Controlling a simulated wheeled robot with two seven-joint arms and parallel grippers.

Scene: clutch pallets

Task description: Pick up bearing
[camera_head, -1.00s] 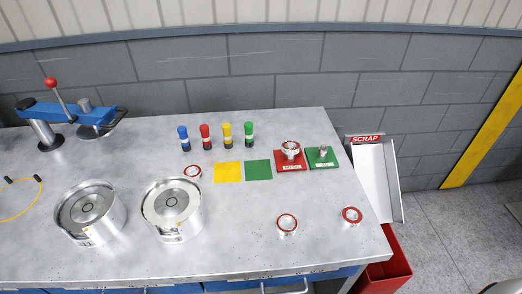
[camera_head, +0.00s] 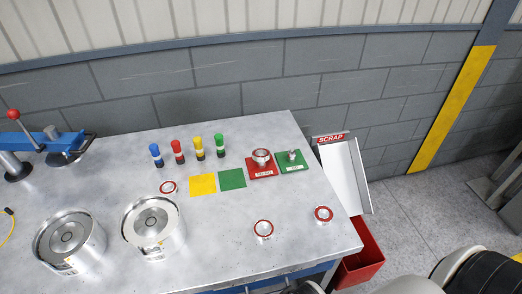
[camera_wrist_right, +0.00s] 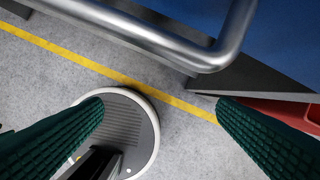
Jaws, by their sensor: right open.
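Red-rimmed round bearings lie on the grey workbench (camera_head: 205,250) in the head view: one at front middle (camera_head: 264,229), one near the right edge (camera_head: 323,214), and one by the yellow square (camera_head: 168,187). Another red-rimmed ring (camera_head: 262,156) sits on the red plate (camera_head: 262,172). My right gripper (camera_wrist_right: 160,105) shows in the right wrist view with its two green-padded fingers wide apart and nothing between them. It is over the floor beside the bench front, apart from the bearings. My left gripper is not in view.
Two metal housings (camera_head: 152,246) (camera_head: 69,262) stand at left. Several coloured cylinders (camera_head: 198,148) stand behind yellow and green squares. A green plate (camera_head: 291,168) holds a small metal part. A scrap chute (camera_head: 343,175) and red bin (camera_head: 360,262) stand right. A metal handle bar (camera_wrist_right: 175,48) crosses the wrist view.

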